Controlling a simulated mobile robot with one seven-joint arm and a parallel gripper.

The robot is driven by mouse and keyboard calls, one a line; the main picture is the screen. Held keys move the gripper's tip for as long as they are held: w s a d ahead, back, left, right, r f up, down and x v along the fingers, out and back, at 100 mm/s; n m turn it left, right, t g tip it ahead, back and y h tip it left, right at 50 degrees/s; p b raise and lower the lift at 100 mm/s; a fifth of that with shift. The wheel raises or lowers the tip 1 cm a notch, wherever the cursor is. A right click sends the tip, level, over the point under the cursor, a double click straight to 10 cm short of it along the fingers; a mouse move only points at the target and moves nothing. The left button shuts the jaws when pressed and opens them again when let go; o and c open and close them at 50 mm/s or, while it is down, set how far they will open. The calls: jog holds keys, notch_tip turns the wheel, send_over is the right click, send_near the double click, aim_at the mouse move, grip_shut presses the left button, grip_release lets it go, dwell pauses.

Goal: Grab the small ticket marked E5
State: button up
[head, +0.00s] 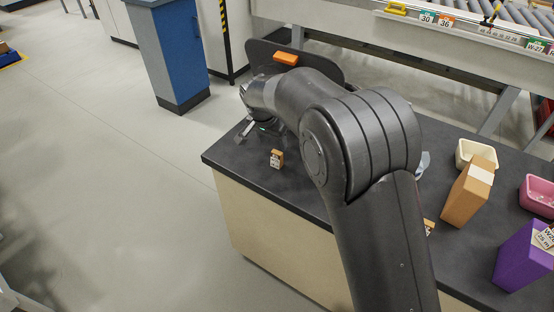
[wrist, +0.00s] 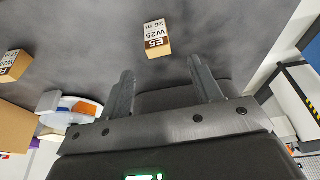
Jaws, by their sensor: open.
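The ticket marked E5 (wrist: 157,40) is a small tan block with a printed face, which also reads W25 and 26 m upside down in the wrist view. It lies just beyond the fingertips of my gripper (wrist: 160,72), roughly in line with the gap between them. My gripper is open and empty, apart from the block. In the head view a small tan block (head: 277,159), apparently the same one, stands on the dark counter right of my gripper (head: 246,131); its print is too small to read there. My arm hides part of the counter.
Another tan ticket block (wrist: 14,66) lies at left in the wrist view. The dark counter (head: 232,158) also bears a tan box (head: 466,200), a purple box (head: 520,262), a cream bin (head: 468,150) and a pink bin (head: 537,201). Counter around the E5 block is clear.

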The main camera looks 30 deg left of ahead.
aim_at(277, 152)
jog(key=x, duration=1)
jog(key=shift+d+f, duration=0.1)
jog(key=shift+d, duration=0.05)
jog(key=c, duration=1)
